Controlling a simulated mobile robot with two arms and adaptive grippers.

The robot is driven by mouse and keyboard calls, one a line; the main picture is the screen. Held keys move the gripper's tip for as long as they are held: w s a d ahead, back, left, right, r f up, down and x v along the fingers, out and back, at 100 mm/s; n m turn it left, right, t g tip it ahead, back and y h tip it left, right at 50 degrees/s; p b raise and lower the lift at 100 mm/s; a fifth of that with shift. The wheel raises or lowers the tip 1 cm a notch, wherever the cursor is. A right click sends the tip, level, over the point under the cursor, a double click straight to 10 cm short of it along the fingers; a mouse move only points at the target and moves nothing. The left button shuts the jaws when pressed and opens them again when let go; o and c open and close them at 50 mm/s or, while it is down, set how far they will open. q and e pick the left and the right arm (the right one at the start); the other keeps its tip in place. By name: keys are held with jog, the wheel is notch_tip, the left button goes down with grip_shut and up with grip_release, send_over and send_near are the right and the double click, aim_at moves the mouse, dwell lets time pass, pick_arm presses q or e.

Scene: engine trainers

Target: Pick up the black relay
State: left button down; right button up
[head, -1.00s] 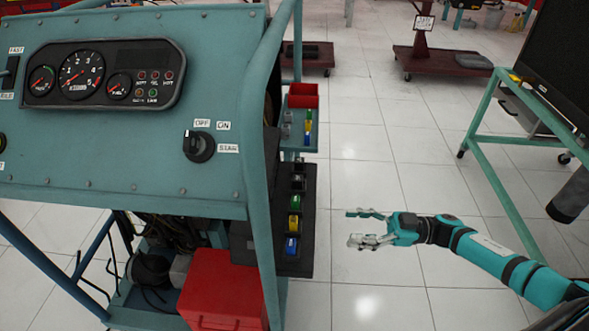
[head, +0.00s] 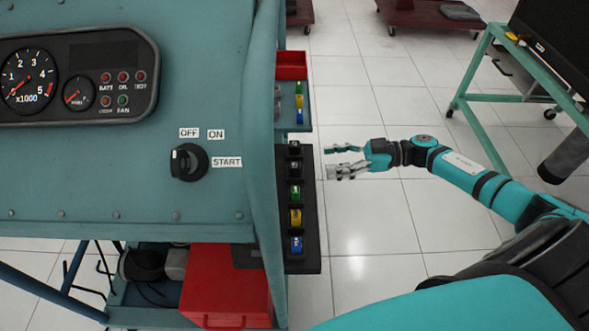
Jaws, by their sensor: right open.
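A black panel (head: 312,225) on the right side of the engine trainer holds a column of small relays. The black relay (head: 294,148) appears to be at the top of this column, with another dark slot or relay just below it. A green relay (head: 295,195), a yellow relay (head: 296,218) and a blue relay (head: 296,245) sit lower down. My right gripper (head: 326,160) is open and empty. Its fingers point left toward the upper part of the panel, with a small gap in the picture. My left gripper is out of view.
The teal trainer console (head: 120,180) with gauges fills the left. A red bin (head: 291,66) and a small teal shelf (head: 305,122) with coloured pieces are behind the panel. A red box (head: 225,285) sits below. A teal cart (head: 470,130) stands right; open tiled floor lies between.

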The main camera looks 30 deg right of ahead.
aim_at(299, 165)
jog(key=shift+b+x, duration=0.65)
jog(key=shift+x, duration=3.75)
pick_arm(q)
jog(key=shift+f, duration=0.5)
pick_arm(e)
jog(key=shift+f, duration=0.2)
jog(key=shift+c, duration=0.3)
